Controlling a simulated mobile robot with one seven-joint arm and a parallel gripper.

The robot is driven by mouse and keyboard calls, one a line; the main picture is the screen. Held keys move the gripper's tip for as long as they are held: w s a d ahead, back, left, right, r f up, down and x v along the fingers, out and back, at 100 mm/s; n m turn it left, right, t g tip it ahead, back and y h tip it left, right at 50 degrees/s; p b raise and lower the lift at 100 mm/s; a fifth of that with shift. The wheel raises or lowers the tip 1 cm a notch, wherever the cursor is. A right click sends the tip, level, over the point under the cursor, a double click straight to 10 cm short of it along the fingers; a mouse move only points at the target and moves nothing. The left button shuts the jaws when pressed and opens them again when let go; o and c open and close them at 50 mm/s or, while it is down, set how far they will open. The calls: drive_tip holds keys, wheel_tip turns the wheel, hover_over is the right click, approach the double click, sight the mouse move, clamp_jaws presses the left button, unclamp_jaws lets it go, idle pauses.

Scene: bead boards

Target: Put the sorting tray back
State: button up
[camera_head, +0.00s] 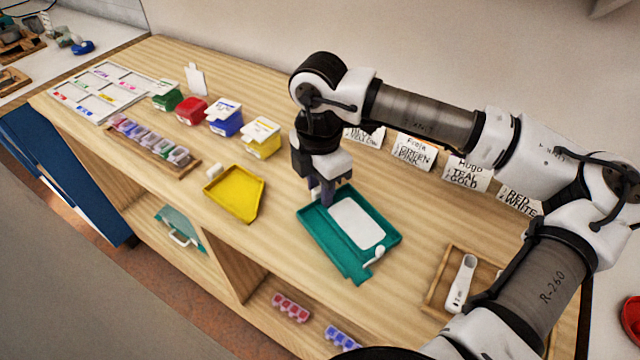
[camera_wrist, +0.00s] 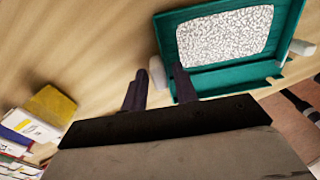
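A teal tray (camera_head: 311,225) with a pale speckled mat (camera_head: 357,222) lies on the wooden top; it also fills the upper right of the wrist view (camera_wrist: 166,52). It has a white knob (camera_head: 376,254) at its near right side. A second white knob (camera_wrist: 157,72) shows at its other side in the wrist view. My gripper (camera_head: 328,190) is over the tray's far left corner, pointing down. Its fingers are apart in the wrist view (camera_wrist: 159,80), on either side of that second knob, with small gaps showing. Contact with the tray is hidden. An empty yellow tray (camera_head: 235,193) lies to the left.
Coloured boxes, including a yellow one (camera_head: 261,138), stand left of my arm. Name cards (camera_head: 415,150) stand along the back. A wooden tray with a white scoop (camera_head: 462,283) lies to the right. Lower shelves hold bead packs (camera_head: 291,307) and a teal case (camera_head: 180,228).

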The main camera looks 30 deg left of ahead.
drive_tip(key=shift+o, duration=0.7)
drive_tip(key=shift+r, duration=0.2)
wheel_tip(320, 180, up, 12)
drive_tip(key=shift+b, duration=0.45)
drive_tip(key=shift+a, duration=0.15)
